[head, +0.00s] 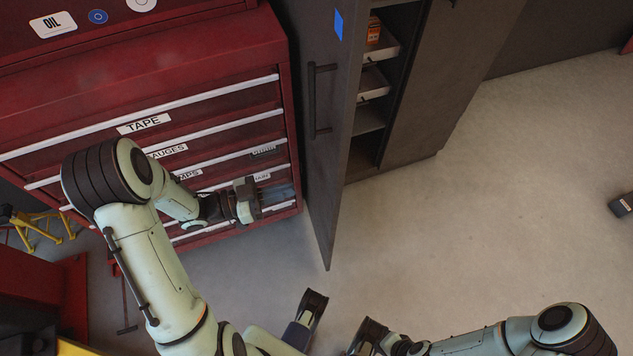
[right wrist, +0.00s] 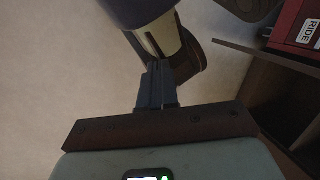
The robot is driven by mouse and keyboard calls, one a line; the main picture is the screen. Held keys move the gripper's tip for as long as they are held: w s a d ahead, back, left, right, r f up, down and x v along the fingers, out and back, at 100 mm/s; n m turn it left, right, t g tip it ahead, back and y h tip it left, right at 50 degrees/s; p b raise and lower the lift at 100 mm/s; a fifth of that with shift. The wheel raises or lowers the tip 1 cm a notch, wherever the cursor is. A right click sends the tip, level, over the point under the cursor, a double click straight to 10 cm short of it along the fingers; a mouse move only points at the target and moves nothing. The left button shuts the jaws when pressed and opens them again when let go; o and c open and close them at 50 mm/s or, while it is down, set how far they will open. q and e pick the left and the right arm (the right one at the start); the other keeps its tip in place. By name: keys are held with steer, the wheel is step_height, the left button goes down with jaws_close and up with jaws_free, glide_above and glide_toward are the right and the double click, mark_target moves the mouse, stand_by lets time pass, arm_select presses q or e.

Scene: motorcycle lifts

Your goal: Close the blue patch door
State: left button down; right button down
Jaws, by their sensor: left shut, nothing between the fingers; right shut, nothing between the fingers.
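The grey cabinet door with the blue patch (head: 338,24) stands open, swung out from the cabinet. The door (head: 335,150) has a long dark vertical handle (head: 318,100) on its face. Shelves inside the cabinet show to its right. My left gripper (head: 280,194) is shut and empty, in front of the red tool chest's lower drawers, left of the door and apart from it. My right gripper (right wrist: 155,85) is shut and empty over pale floor in the right wrist view. In the head view the right arm is low at the bottom right, its fingertips unclear.
The red tool chest (head: 230,60) with labelled drawers stands left of the door. The second grey cabinet door (head: 425,80) is to the right of the shelves. Open concrete floor (head: 480,220) lies on the right. A small dark object (head: 622,205) lies at the far right.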

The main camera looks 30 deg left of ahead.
mark_target(328, 181)
arm_select(q)
steer(key=x, duration=0.8)
steer(key=shift+b, duration=0.4)
steer(key=shift+f, duration=0.1)
